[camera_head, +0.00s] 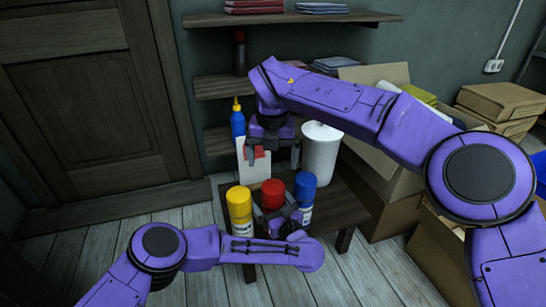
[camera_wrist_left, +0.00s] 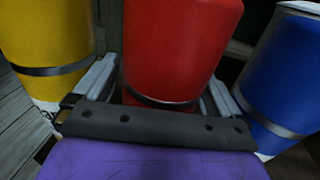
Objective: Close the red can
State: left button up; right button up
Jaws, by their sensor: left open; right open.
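The red can (camera_head: 272,190) stands on the small dark table between two other cans, and its lower part is hidden by my left gripper. My left gripper (camera_head: 277,218) is open at the near side of the can. In the left wrist view, its fingers flank the red can (camera_wrist_left: 180,45), one on each side; contact is unclear. My right gripper (camera_head: 268,160) is open, points down, and is above and behind the red can. A small red patch shows between its fingers in front of a white item (camera_head: 254,172); I cannot tell whether it is a separate part.
A yellow can (camera_head: 239,205) stands left of the red can and a blue can (camera_head: 304,188) right of it, both close to my left fingers. A white cylinder (camera_head: 320,150) and a blue bottle (camera_head: 238,122) stand behind. Cardboard boxes (camera_head: 385,175) crowd the right.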

pick_arm(q)
jog(key=p+v, duration=0.4)
jog(key=v, duration=0.6)
jog(key=shift+s, duration=0.25)
jog(key=shift+d, duration=0.1)
